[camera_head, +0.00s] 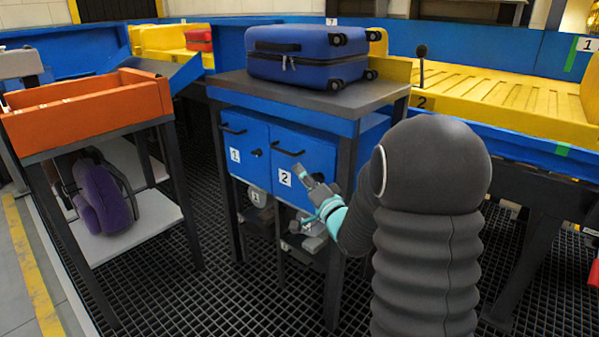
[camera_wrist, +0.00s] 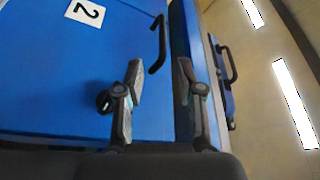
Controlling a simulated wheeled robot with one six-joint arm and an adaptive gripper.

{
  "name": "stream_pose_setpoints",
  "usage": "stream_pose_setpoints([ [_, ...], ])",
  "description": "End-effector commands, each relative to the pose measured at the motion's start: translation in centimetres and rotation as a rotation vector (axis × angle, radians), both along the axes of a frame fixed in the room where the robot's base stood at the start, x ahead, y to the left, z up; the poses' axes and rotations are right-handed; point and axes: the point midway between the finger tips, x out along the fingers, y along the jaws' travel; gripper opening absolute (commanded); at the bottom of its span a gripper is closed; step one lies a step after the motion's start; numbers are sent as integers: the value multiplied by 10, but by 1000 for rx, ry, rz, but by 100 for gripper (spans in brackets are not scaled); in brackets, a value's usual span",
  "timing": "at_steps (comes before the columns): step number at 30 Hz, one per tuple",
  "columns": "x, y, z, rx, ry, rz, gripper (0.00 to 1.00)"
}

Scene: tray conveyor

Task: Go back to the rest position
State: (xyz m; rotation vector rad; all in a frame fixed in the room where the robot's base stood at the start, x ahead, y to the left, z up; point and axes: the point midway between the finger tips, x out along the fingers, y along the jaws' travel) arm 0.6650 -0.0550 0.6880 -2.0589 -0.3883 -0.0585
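My gripper (camera_head: 318,190) is in front of the blue cabinet, near the door marked 2 (camera_head: 296,168). In the wrist view my gripper (camera_wrist: 160,78) has its two fingers apart, with nothing between them. The door marked 2 (camera_wrist: 50,70) fills the left of that view, and its black handle (camera_wrist: 158,43) is just beyond the fingers, apart from them. In the head view both cabinet doors look shut. The dark arm is bent, and its large rounded joint covers part of the cabinet's right side.
A blue suitcase (camera_head: 309,55) lies on the grey cabinet top (camera_head: 232,80). An orange tray (camera_head: 85,115) stands at left above a shelf with a purple backpack (camera_head: 103,200). A yellow conveyor (camera_head: 490,95) with a black lever (camera_head: 421,60) is at right. Dark grating floor (camera_head: 170,290) is open at front.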

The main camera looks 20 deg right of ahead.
Motion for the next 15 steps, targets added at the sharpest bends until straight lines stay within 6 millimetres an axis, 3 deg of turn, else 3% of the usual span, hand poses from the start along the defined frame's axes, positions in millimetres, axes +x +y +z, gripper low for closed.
stream_pose_setpoints([
  [10, -1, 0, 3, -18, 6, -11, 37],
  [15, -7, 1, 16, -143, 72, -88, 37],
])
